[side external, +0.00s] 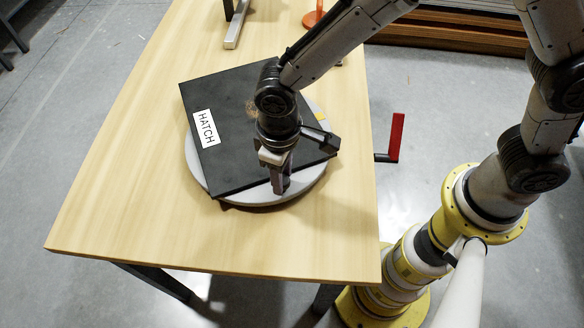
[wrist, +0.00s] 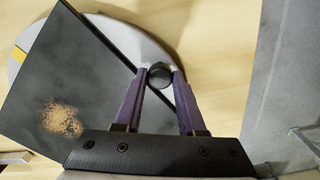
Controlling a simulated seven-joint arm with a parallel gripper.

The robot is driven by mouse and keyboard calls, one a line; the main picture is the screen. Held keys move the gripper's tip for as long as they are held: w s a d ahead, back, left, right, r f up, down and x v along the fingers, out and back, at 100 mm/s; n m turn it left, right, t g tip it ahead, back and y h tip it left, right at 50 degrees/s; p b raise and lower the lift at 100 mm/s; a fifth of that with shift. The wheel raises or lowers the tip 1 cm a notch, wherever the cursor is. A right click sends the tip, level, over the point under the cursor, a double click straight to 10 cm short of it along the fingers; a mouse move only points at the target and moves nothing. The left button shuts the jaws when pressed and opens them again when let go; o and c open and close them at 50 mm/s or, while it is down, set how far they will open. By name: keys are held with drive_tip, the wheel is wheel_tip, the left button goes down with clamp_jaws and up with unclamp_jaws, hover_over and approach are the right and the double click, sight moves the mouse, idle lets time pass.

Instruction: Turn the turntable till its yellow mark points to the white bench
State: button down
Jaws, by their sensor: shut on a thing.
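The turntable (side external: 310,187) is a pale grey disc on the wooden table, with a black square panel (side external: 226,95) labelled HATCH lying over most of it. The yellow mark (side external: 321,117) shows at the disc's rim, at the upper right in the side view. In the wrist view the yellow mark (wrist: 20,54) is at the left rim. My gripper (side external: 280,187) is low at the disc's near edge, its purple fingers shut on a round dark peg (wrist: 160,74) beside the panel's edge. I cannot clearly identify the white bench; a pale bar (side external: 236,26) stands at the table's far end.
An orange round-based object (side external: 318,18) stands at the far right of the table. A red-handled crank (side external: 397,137) sticks out beyond the table's right edge. The left and near parts of the tabletop (side external: 130,200) are clear.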

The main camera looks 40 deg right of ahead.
drive_tip(key=shift+w+a+r+m, duration=0.1)
drive_tip(key=shift+w+a+m, duration=0.2)
drive_tip(key=shift+a+m, duration=0.3)
drive_tip(key=shift+w+a+f+m, duration=0.1)
drive_tip(key=shift+w+a+m, duration=0.3)
drive_tip(key=shift+a, duration=0.25)
drive_tip(key=shift+w+a+r+m, duration=0.1)
drive_tip(key=shift+w+a+m, duration=0.15)
drive_tip(key=shift+a+m, duration=0.35)
drive_tip(key=shift+w+a+m, duration=1.2)
drive_tip(key=shift+a+m, duration=0.1)
drive_tip(key=shift+a, duration=0.15)
drive_tip(key=shift+w+a, duration=0.1)
drive_tip(key=c, duration=0.5)
unclamp_jaws()
wheel_tip(320, 180, up, 14)
